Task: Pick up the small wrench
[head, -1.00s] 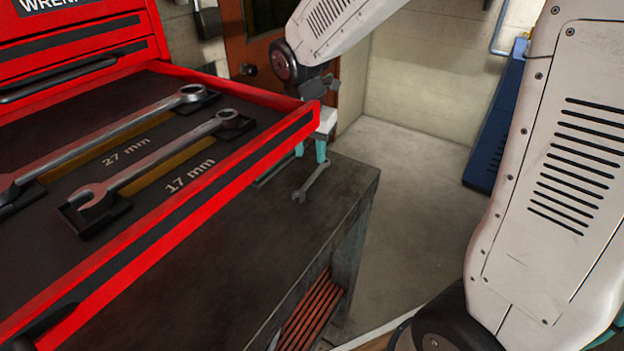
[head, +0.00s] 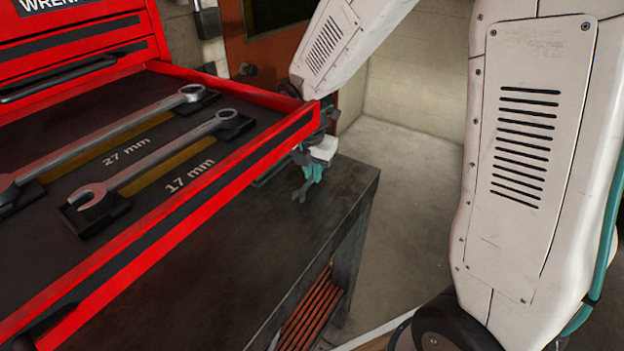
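My gripper (head: 308,175), with teal fingers below a white body, is low over the dark workbench (head: 250,255), just beyond the front of the red drawer. The small wrench, seen earlier on the bench top at this spot, is now mostly or fully covered by my gripper. A small grey-green tip shows at the fingers' lower left, and I cannot tell whether it is the wrench's end or a finger. Whether the fingers are open or shut on the wrench cannot be made out.
The open red drawer (head: 190,235) holds two larger wrenches: one by the 27 mm label (head: 110,137) and one by the 17 mm label (head: 150,170). The drawer's corner is close to my gripper. The bench edge is to the right, with open floor (head: 415,200) beyond.

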